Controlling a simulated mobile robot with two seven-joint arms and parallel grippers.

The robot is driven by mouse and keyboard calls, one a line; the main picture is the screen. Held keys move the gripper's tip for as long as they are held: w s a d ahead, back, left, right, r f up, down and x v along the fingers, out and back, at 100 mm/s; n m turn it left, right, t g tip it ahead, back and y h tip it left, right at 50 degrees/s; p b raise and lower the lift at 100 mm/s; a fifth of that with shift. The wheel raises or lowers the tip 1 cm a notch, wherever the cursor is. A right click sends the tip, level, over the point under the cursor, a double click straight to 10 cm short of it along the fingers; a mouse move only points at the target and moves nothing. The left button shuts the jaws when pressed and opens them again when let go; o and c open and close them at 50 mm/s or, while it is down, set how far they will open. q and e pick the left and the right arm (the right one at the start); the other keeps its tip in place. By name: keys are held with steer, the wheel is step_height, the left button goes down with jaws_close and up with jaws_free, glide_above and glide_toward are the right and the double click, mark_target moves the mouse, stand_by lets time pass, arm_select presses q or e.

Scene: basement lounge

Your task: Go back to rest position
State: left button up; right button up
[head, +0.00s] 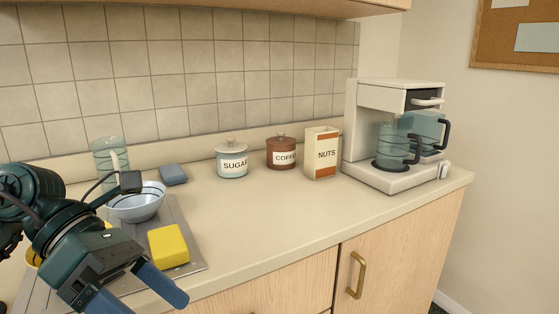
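My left gripper (142,299) is at the lower left, over the front of the counter, pointing down and to the right. Its two blue fingers are spread apart with nothing visible between them, though one fingertip is cut off by the lower edge. A yellow block like a sponge (169,245) lies just above the fingers in the picture, on the grey mat (190,238). My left wrist partly covers a white bowl with a blue rim (140,204). My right gripper is not in view.
On the counter (270,217) stand a glass pitcher (106,152), a blue-grey block (173,174), a sugar jar (232,161), a coffee jar (281,153), a nuts box (322,154) and a coffee machine (376,105) with glass jugs. The middle front counter is clear.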

arm_select(q)
steer(key=s+d+r+n+g+h, duration=0.1)
steer(key=s+d+n+g+h, duration=0.25)
steer(key=d+h, duration=0.4)
steer(key=w+a+f+n+t, duration=0.2)
steer(key=w+f+n+t, duration=0.15)
steer(key=n+t, duration=0.95)
steer(key=w+a+f+n+t, duration=0.2)
steer(key=w+n+t, duration=0.2)
steer(key=n+t, duration=0.95)
steer(key=s+a+f+n+g+y+p, duration=0.2)
steer(key=s+f+n+g+y+p, duration=0.1)
steer(key=f+n+g+y+p, duration=0.2)
steer(key=s+a+f+n+g+y+p, duration=0.2)
steer(key=s+f+n+g+y+p, duration=0.1)
steer(key=f+n+y+p, duration=0.6)
steer(key=shift+f+n+g+p, duration=0.9)
steer(key=shift+f+n+p, duration=0.2)
steer(key=shift+f+p, duration=0.6)
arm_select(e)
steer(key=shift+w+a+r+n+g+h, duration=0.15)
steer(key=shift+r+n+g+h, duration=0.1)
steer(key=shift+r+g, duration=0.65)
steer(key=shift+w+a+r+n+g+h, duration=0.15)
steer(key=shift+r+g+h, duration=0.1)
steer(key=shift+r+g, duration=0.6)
